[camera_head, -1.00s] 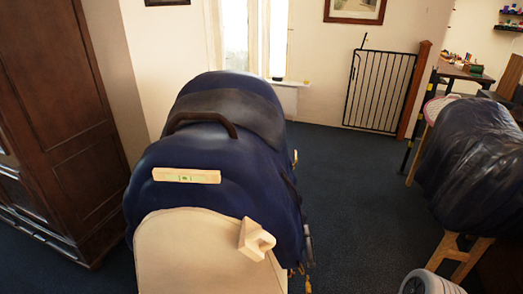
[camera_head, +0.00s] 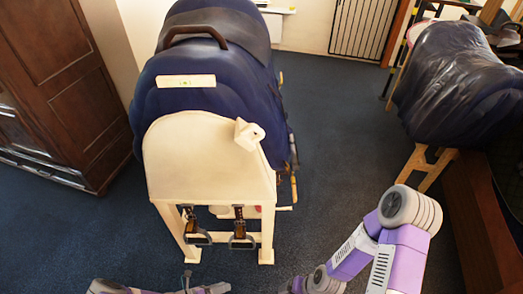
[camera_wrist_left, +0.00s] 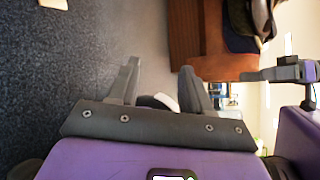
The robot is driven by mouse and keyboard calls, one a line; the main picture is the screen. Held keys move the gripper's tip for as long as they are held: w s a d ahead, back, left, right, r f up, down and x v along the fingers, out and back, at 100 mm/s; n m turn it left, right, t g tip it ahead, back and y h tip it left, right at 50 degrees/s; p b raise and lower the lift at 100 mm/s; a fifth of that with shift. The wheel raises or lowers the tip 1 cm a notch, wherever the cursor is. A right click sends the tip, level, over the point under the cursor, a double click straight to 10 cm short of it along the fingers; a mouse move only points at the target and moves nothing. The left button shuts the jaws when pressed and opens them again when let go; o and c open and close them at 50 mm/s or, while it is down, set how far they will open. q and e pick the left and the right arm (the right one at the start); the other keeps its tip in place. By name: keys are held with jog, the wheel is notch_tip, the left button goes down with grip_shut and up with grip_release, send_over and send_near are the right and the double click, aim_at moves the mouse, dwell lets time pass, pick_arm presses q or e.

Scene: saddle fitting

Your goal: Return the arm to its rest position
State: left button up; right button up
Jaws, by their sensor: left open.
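My left gripper (camera_head: 205,288) shows only partly at the bottom edge of the head view, low in front of the saddle stand. In the left wrist view its two dark fingers (camera_wrist_left: 160,85) stand apart. A small white thing shows between them near the palm; I cannot tell what it is. My right arm (camera_head: 385,245) is bent at the lower right of the head view, purple and grey, and its gripper end is cut off by the frame. A grey part (camera_wrist_left: 285,72) at the right of the wrist view may be that gripper.
A navy saddle (camera_head: 170,103) sits on a cream stand (camera_head: 205,165). A small level (camera_head: 185,81) and a pale block (camera_head: 249,134) rest there. Stirrups (camera_head: 240,235) hang below. A wardrobe (camera_head: 75,80) stands left, a covered saddle (camera_head: 455,85) right. Dark carpet (camera_head: 335,125) is open between.

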pick_arm(q)
jog(key=s+d+r+m+g+y+p, duration=0.1)
jog(key=s+d+r+m+g+y, duration=0.1)
jog(key=r+m, duration=0.7)
jog(key=s+d+r+m+g+y+p, duration=0.2)
jog(key=r+m, duration=0.8)
jog(key=m, duration=1.4)
jog(key=d+g+y, duration=0.2)
jog(key=d+y, duration=0.1)
jog(key=y, duration=0.1)
jog(key=shift+s+d+r+y, duration=0.25)
jog(key=shift+s+d+y, duration=0.05)
jog(key=shift+s+d, duration=0.1)
